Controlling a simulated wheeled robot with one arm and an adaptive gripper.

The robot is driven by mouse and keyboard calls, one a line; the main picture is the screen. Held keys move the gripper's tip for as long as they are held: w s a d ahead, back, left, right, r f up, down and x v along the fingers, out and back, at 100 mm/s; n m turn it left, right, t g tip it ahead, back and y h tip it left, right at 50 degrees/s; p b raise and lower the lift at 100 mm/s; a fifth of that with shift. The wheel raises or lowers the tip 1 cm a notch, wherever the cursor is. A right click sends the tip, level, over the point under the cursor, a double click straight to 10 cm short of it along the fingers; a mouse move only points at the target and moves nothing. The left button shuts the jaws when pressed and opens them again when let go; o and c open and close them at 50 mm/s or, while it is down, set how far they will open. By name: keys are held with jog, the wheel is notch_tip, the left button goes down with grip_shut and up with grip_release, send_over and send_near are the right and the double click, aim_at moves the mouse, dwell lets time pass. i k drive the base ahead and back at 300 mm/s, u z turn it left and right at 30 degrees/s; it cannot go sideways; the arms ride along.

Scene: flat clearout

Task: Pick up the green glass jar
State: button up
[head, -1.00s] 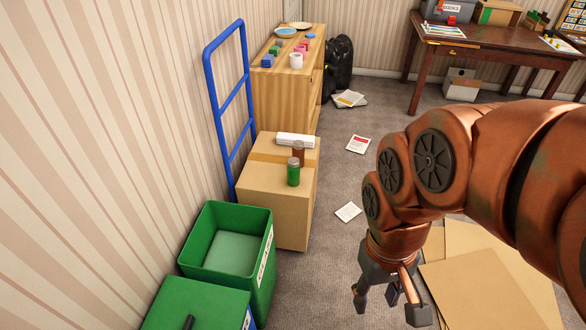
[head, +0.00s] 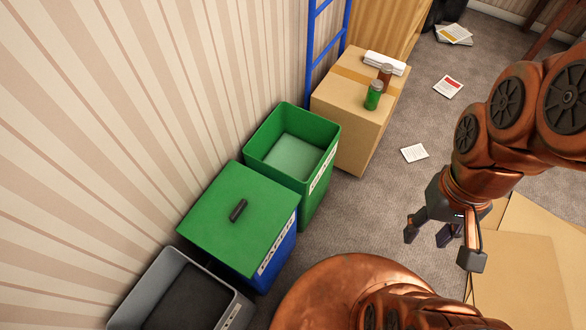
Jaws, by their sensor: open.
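The green glass jar (head: 374,95) stands upright on top of a closed cardboard box (head: 345,105), near its front right edge. A brown jar (head: 385,73) stands just behind it, and a white folded stack (head: 385,62) lies behind that. My gripper (head: 440,248) is open and empty. It points down over the floor, in front of and to the right of the cardboard box, well apart from the green jar.
An open green bin (head: 262,142), a green-lidded blue bin (head: 220,218) and an open grey bin (head: 225,312) line the striped wall. A blue hand truck frame (head: 327,48) stands behind the box. Flattened cardboard (head: 515,270) lies at right. Papers (head: 414,153) lie on the carpet.

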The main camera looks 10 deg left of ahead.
aim_at(375, 92)
jog(key=z, duration=0.85)
jog(key=i, duration=1.25)
jog(key=u, duration=2.6)
